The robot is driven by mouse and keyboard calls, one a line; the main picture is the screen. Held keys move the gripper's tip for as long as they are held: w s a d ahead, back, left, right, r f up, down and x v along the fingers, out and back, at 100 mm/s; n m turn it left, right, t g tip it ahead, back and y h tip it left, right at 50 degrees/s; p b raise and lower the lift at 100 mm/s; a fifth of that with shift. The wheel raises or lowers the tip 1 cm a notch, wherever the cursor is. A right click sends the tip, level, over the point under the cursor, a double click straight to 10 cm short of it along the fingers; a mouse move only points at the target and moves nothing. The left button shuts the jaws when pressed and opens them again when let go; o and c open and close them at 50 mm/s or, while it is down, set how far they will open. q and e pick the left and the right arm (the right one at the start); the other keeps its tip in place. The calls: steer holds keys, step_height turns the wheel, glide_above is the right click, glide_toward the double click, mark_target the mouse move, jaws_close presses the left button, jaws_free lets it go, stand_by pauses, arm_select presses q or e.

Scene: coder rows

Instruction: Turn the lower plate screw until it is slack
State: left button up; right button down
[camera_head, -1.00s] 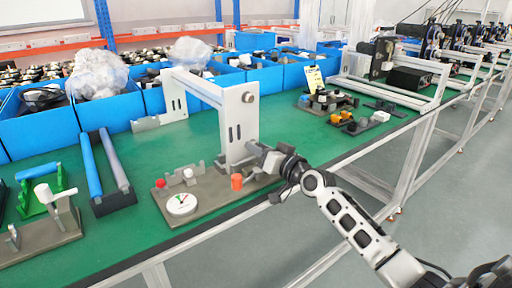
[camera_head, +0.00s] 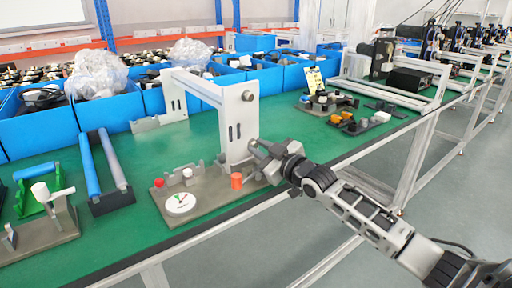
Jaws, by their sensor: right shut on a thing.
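A grey frame (camera_head: 210,88) with an upright end plate (camera_head: 234,135) stands on the green bench. A round upper screw (camera_head: 248,96) shows near the top of that plate. My right gripper (camera_head: 258,153) is at the plate's lower right edge, shut on the lower plate screw, which the fingers mostly hide. Whether the screw is tight or slack cannot be seen. My left gripper is not in view.
A base board in front of the plate carries a dial gauge (camera_head: 180,203), an orange cylinder (camera_head: 236,181) and a red knob (camera_head: 158,183). A roller stand (camera_head: 106,172) is to the left. Blue bins (camera_head: 104,101) line the back.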

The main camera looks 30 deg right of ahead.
steer(key=c, duration=1.4)
jaws_free()
steer(key=shift+c, duration=0.2)
steer(key=m+p, duration=0.1)
steer(key=m, duration=0.1)
steer(key=m+p, duration=0.2)
steer(key=m, duration=0.1)
steer(key=shift+r+m, duration=0.25)
steer(key=shift+m, duration=0.05)
steer(key=shift+f+m, duration=0.1)
steer(key=shift+m, duration=1)
steer(key=shift+f+m, duration=0.2)
steer(key=shift+m, duration=0.8)
